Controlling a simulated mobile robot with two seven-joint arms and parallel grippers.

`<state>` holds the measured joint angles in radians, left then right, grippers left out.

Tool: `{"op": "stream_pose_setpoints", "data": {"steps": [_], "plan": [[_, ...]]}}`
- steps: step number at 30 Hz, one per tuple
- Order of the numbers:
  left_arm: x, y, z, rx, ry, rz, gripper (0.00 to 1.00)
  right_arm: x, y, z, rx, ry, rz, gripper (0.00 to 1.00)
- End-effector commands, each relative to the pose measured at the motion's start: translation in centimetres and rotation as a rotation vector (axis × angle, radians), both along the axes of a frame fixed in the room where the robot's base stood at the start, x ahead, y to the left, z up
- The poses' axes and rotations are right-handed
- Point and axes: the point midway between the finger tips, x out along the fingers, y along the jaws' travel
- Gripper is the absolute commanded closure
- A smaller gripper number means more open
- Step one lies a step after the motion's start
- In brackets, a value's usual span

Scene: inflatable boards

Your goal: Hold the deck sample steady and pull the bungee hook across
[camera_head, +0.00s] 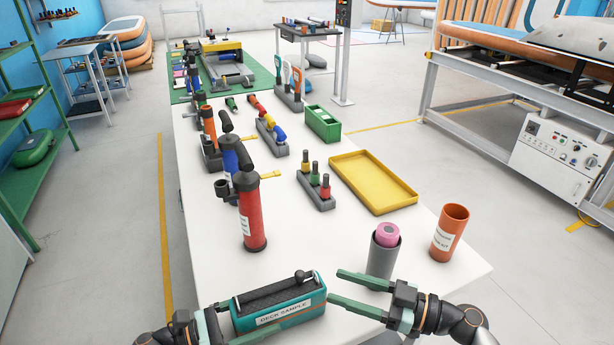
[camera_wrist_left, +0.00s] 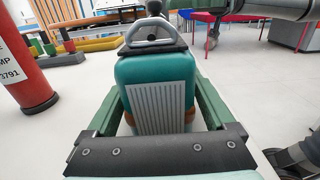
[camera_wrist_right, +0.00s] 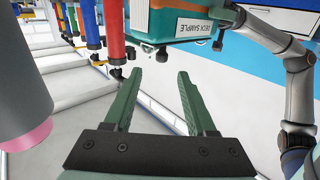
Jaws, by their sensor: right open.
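The teal deck sample (camera_head: 290,309), with a dark top pad and a "DECK SAMPLE" label, lies at the table's near edge. A grey loop (camera_wrist_left: 153,42) shows on its near end in the left wrist view. A black knob (camera_head: 300,275) stands on its right end; I cannot tell which part is the bungee hook. My left gripper (camera_wrist_left: 157,85) has a finger on each side of the sample's left end; whether both fingers press on it is unclear. My right gripper (camera_head: 335,288) is open and empty, right of the sample. It also shows in the right wrist view (camera_wrist_right: 157,75).
A grey cup (camera_head: 381,261) with a pink roll stands just beyond my right gripper, and an orange tube (camera_head: 449,233) is right of it. A red pump (camera_head: 252,215) stands behind the sample. A yellow tray (camera_head: 372,181) lies farther back.

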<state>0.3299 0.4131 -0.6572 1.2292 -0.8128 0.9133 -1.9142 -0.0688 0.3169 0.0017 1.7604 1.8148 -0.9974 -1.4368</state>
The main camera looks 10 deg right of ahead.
Motion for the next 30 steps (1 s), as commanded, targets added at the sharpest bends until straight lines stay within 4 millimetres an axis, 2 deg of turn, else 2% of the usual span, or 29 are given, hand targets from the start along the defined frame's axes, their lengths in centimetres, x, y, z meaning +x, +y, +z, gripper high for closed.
{"op": "stream_pose_setpoints", "data": {"steps": [3,10,13,17,24,30], "plan": [[0.0,0.0,0.0,0.0,0.0,0.0,0.0,0.0,0.0,0.0,0.0,0.0,0.0,0.44],[0.0,0.1,0.0,0.0,0.0,0.001,0.0,0.0,0.0,0.0,0.001,0.0,0.0,0.44],[-0.2,0.8,0.0,0.0,0.001,0.001,0.0,0.0,0.0,0.0,0.001,0.0,0.0,0.44],[-0.8,2.9,0.0,0.002,0.001,0.002,0.0,0.0,0.0,0.0,0.001,0.0,0.0,0.44],[-2.2,7.9,-0.1,0.003,0.002,0.002,0.0,0.0,0.0,0.0,0.001,0.0,0.0,0.44],[-2.9,10.7,0.0,0.001,0.001,0.002,0.0,0.0,0.0,0.0,0.0,0.0,0.0,0.44]]}}
